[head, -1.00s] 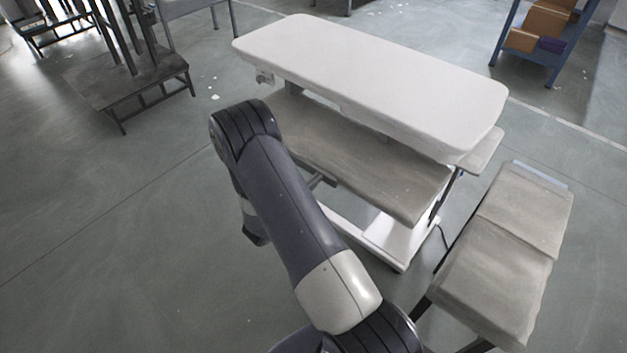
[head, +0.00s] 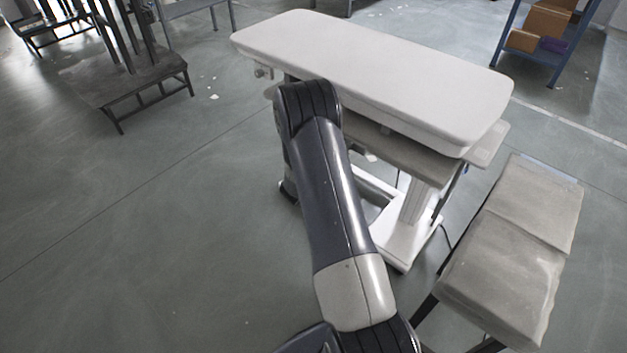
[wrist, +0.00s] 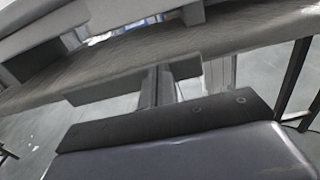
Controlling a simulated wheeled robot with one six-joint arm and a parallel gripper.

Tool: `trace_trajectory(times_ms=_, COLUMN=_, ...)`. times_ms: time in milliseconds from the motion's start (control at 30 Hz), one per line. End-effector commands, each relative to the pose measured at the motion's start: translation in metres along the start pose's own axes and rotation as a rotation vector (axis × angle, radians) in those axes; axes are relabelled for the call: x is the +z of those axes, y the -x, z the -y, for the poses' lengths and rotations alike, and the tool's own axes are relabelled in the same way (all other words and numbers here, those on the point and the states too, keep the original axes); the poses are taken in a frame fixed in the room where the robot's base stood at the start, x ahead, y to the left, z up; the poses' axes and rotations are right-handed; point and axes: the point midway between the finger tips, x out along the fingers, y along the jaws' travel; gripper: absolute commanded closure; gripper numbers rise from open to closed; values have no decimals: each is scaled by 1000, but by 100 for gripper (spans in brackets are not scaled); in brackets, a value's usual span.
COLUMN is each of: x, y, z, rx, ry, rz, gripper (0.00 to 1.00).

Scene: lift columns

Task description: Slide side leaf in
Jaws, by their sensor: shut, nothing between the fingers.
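The side leaf (head: 425,160) is a grey-brown panel under the white top (head: 380,75) of the table. In the head view only a narrow strip of it shows along the near long side; my arm covers part of it. In the wrist view the leaf (wrist: 220,35) crosses the upper part, with a grey block (wrist: 100,90) along its near edge. My gripper (wrist: 157,75) is shut and empty, its fingers at or very close to this edge; I cannot tell if they touch. The head view hides my gripper behind my arm.
A grey padded bench (head: 510,250) stands close on the right. The table's white column and base (head: 405,235) stand below the leaf. A dark metal stand (head: 130,90) is at the back left and a blue shelf with boxes (head: 545,40) at the back right.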

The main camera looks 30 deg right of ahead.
Motion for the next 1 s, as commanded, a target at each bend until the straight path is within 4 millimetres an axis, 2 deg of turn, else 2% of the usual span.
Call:
trace_trajectory(times_ms=33, x=-3, y=-11, z=1, rx=-4, ry=-1, rz=2, gripper=100)
trace_trajectory(times_ms=200, x=-2, y=-32, z=0, rx=0, ry=0, rz=0, gripper=100)
trace_trajectory(times_ms=400, x=0, y=-42, z=0, rx=0, ry=0, rz=0, gripper=100)
trace_trajectory(times_ms=800, x=2, y=-43, z=-1, rx=0, ry=-2, rz=4, gripper=100)
trace_trajectory(times_ms=1000, x=0, y=-26, z=-9, rx=1, ry=-1, rz=2, gripper=100)
